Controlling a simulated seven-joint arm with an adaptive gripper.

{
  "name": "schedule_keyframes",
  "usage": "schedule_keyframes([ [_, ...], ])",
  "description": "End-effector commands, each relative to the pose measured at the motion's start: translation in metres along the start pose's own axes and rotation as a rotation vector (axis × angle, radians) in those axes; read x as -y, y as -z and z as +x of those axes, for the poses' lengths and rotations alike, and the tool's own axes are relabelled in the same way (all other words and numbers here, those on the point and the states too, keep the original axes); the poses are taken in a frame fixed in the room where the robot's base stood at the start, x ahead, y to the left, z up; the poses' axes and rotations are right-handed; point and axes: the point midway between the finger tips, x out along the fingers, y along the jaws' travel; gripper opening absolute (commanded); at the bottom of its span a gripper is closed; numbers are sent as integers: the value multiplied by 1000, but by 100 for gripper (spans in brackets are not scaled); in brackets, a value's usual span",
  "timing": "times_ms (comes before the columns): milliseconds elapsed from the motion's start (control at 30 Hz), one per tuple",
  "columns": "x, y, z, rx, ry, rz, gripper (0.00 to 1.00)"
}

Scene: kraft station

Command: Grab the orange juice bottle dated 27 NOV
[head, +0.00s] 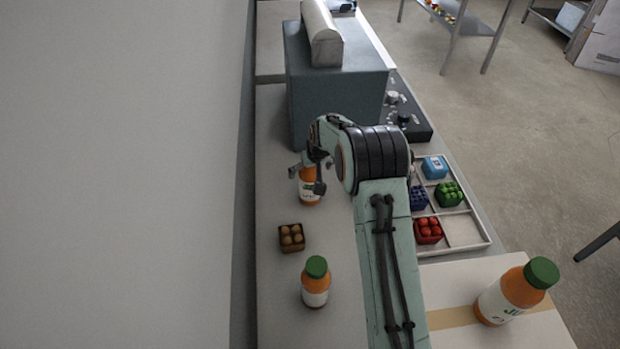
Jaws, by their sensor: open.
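Three orange juice bottles with white labels show in the head view; I cannot read a date on any of them. One bottle (309,198) stands on the counter by my gripper, its top hidden by the gripper. A second bottle (315,288) with a green cap stands upright nearer the front. A third bottle (508,298) with a green cap is at the front right, on a cardboard box. My gripper (307,179) is open, with its fingers at the upper part of the first bottle. I cannot tell whether they touch it.
A small carton of brown eggs (291,238) sits between the two left bottles. A white divided tray (480,243) holds punnets and a blue pack right of my arm. A large grey machine (300,85) stands behind the gripper. A wall borders the counter's left.

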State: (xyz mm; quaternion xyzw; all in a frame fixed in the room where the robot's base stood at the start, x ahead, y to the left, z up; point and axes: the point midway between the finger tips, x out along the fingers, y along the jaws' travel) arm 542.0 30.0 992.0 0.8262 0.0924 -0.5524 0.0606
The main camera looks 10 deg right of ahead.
Motion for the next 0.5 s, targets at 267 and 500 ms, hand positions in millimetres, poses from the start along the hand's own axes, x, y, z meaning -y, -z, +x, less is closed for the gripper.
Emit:
schedule_keyframes([
  [267,0,0,7,-1,0,0,92],
  [500,0,0,6,0,0,0,36],
])
